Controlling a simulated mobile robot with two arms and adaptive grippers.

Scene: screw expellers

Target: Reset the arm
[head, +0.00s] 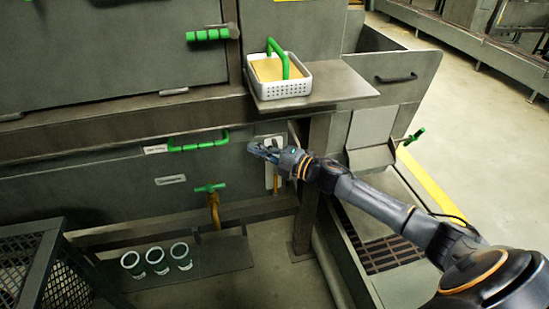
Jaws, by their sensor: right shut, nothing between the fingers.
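My right arm comes in from the lower right. Its gripper (262,151) is shut and empty, in front of the grey machine's lower front. Behind it is a small light panel (271,172), which the gripper and wrist partly cover. I cannot tell whether the gripper touches the panel. The gripper is to the right of a horizontal green handle (198,143) and below the metal shelf (340,82). My left gripper does not show.
A white basket (282,88) with a green handle stands on the shelf. A green-handled tap (210,188) is below the gripper. Three cups (157,260) stand on a low ledge. A dark mesh structure (30,265) is at lower left. Open floor (490,150) lies at right.

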